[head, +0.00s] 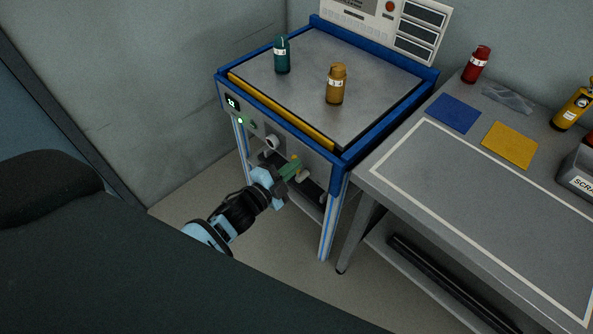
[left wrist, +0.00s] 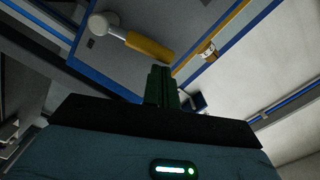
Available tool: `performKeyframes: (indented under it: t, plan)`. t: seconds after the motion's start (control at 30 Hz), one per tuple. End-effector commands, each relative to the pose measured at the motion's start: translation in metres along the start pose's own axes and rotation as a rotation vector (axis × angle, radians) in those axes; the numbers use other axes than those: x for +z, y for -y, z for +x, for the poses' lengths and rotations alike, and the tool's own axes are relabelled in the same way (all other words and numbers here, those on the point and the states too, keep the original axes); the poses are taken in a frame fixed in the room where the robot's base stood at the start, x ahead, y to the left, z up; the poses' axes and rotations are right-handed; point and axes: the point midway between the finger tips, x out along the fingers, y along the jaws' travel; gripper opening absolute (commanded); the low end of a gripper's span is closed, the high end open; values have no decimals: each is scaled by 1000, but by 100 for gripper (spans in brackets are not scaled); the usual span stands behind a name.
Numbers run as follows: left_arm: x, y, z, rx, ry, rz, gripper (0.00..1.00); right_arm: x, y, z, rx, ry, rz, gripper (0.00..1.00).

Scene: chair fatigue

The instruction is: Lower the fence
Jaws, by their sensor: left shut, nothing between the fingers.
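A yellow bar (head: 280,112), which appears to be the fence, runs along the front edge of the blue-framed machine's grey top (head: 325,75). On the machine's front panel is a pale round hub (head: 272,142). The left wrist view shows a pale hub (left wrist: 103,25) with a yellow handle (left wrist: 150,46) reaching toward my fingers. My left gripper (head: 293,168) is in front of the panel, below the bar. Its green fingers (left wrist: 161,86) are shut and empty, close to the handle's end; I cannot tell if they touch. My right gripper is out of view.
A teal bottle (head: 282,56) and an amber bottle (head: 336,84) stand on the machine top. To the right is a grey table (head: 470,190) with a red bottle (head: 476,64), blue pad (head: 453,113) and yellow pad (head: 510,145). Grey wall stands behind; floor is open left of the machine.

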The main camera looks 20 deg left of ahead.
Motion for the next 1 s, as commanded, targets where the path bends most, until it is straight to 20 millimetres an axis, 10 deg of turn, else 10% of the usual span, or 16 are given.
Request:
performKeyframes:
  t: [1.0]
  plan:
    - [30, 9, 2, 14, -1, -260, 0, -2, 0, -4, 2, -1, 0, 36]
